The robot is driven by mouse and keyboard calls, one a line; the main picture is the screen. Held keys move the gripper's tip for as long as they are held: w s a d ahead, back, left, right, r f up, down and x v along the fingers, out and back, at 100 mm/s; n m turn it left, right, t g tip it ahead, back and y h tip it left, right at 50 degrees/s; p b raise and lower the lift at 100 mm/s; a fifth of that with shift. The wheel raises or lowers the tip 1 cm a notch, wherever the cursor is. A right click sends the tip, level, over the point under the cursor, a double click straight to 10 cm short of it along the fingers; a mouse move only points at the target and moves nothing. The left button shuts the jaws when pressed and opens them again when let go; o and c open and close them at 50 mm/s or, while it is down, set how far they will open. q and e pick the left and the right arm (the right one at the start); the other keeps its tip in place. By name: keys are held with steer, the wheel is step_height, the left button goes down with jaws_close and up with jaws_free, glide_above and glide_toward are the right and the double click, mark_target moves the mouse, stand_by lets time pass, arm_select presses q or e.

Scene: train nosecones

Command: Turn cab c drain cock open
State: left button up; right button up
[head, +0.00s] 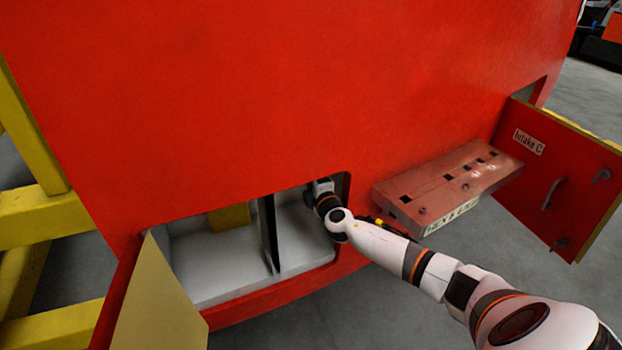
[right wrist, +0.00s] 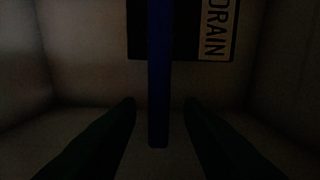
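A red nosecone (head: 270,90) has an open compartment (head: 215,265) low in its front. My right arm reaches into the right part of this compartment, and its gripper is hidden inside in the head view. In the dark right wrist view a blue bar (right wrist: 158,90), which looks like the drain cock handle, hangs down beside a label reading DRAIN (right wrist: 217,30). My right gripper (right wrist: 160,102) is open, with one finger on each side of the blue bar and gaps between. My left gripper is not in view.
A divider (head: 269,235) splits the compartment. Its door (head: 155,305) hangs open at the lower left. A red ledge (head: 450,185) juts out at the right, near my forearm. A door labelled Intake C (head: 560,185) stands open farther right. Yellow framing (head: 35,215) stands at the left.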

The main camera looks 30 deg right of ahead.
steer(key=shift+s, duration=0.1)
steer(key=v, duration=1.1)
steer(key=shift+s+a, duration=0.2)
steer(key=shift+s, duration=0.2)
